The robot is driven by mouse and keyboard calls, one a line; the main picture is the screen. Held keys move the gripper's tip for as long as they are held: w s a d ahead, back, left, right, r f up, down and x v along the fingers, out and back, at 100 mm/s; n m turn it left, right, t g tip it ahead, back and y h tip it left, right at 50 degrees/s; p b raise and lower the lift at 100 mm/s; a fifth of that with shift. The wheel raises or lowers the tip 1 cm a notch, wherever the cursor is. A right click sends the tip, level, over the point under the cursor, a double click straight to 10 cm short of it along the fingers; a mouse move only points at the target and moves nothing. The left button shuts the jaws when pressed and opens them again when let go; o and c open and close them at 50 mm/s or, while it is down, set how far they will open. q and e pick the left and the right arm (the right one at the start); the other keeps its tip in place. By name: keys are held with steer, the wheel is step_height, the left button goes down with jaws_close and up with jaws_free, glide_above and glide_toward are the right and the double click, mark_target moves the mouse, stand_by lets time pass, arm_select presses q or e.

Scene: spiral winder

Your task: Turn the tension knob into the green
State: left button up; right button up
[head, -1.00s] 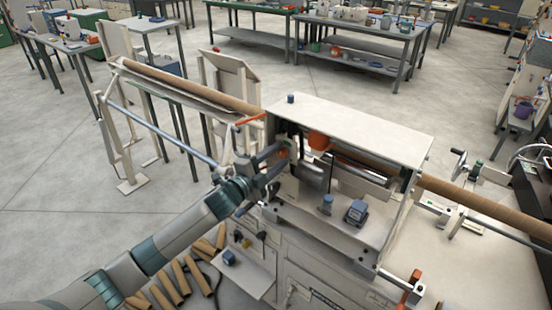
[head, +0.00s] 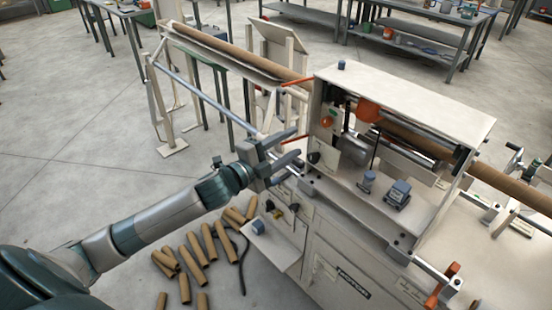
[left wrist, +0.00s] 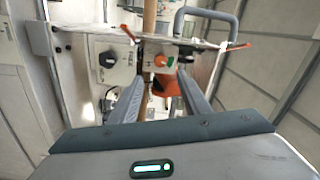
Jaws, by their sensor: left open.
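My left gripper (head: 297,145) is open and empty, beside the left end panel of the winder (head: 402,100). A black knob (head: 314,157) sits low on that panel, just right of the fingertips. An orange knob (head: 327,121) sits higher, apart from the fingers. In the left wrist view, both fingers (left wrist: 160,85) point at the panel with a gap between them. There the black knob (left wrist: 107,60) is at left, with a pale mark, and the orange knob (left wrist: 160,61) is between and beyond the fingers. I cannot tell which is the tension knob, nor read any green zone.
Orange-tipped rods stick out from the panel near the gripper. A small shelf (head: 272,246) juts out below, and several cardboard tubes (head: 208,240) lie on the floor. A long tube trough (head: 232,57) stands behind.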

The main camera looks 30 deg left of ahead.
arm_select(q)
steer(key=shift+b+v, duration=0.65)
steer(key=shift+v, duration=1.75)
